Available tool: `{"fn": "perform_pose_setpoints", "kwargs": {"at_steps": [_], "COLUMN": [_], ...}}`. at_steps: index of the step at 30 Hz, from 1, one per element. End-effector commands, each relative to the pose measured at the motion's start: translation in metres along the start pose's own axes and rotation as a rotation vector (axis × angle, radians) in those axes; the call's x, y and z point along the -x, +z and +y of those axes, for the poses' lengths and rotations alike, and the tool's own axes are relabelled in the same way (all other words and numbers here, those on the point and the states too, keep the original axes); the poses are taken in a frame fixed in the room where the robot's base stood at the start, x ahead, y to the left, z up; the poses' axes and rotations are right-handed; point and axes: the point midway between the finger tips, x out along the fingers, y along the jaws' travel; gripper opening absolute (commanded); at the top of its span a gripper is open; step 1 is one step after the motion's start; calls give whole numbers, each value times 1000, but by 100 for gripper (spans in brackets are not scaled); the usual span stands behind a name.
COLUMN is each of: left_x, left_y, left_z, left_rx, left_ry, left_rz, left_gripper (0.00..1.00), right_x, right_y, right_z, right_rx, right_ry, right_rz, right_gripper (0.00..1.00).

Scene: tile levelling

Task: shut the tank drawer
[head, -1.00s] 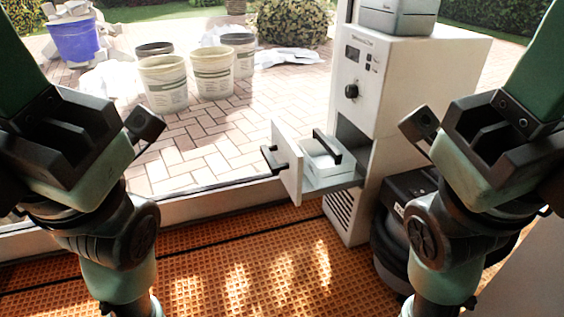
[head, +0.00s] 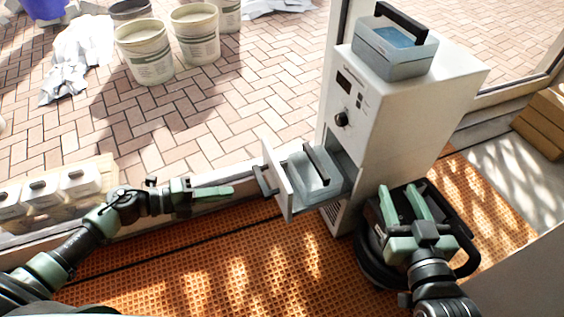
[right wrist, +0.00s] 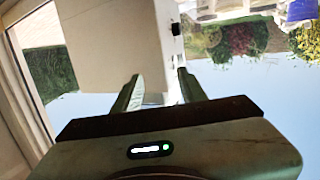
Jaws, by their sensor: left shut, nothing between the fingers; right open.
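The tank drawer (head: 277,179) stands pulled out of the white dehumidifier cabinet (head: 398,112), its front panel facing left with a dark handle (head: 265,181). A translucent tank (head: 312,177) with a black grip sits in the drawer. My left gripper (head: 231,190) is shut and empty, a little left of the drawer handle and apart from it. My right gripper (head: 402,190) is open and empty, in front of the cabinet's lower right side. In the right wrist view its fingers (right wrist: 160,88) point toward a white boxy body, probably the cabinet (right wrist: 108,45).
Another tank (head: 395,50) with bluish contents stands on the cabinet top. A black round-edged object (head: 365,262) lies on the orange grid floor under my right gripper. White containers (head: 40,195) stand at the left. Buckets (head: 145,52) stand on the paving outside.

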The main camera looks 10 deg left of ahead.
Motion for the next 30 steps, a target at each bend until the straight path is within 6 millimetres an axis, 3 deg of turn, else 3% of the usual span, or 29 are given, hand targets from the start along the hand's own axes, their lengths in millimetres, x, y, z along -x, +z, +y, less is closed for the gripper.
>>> {"fn": "perform_pose_setpoints", "kwargs": {"at_steps": [5, 15, 21, 30], "left_x": [-16, -88, -120, -137], "left_y": [-1, 0, 0, 0], "left_z": [5, 4, -3, -9], "left_rx": [-2, -2, -2, 0], "left_ry": [6, 1, 2, 4], "left_rz": [3, 2, 2, 0], "left_gripper": [0, 0, 0, 0], "right_x": [-1, 10, 24, 34], "right_y": [-10, -77, -105, -120], "right_z": [-2, -11, -14, -16], "right_rx": [-1, -10, -16, -20], "right_ry": [-5, -25, -34, -38], "right_rz": [69, 433, 597, 686], "right_gripper": [42, 42, 42, 42]}}
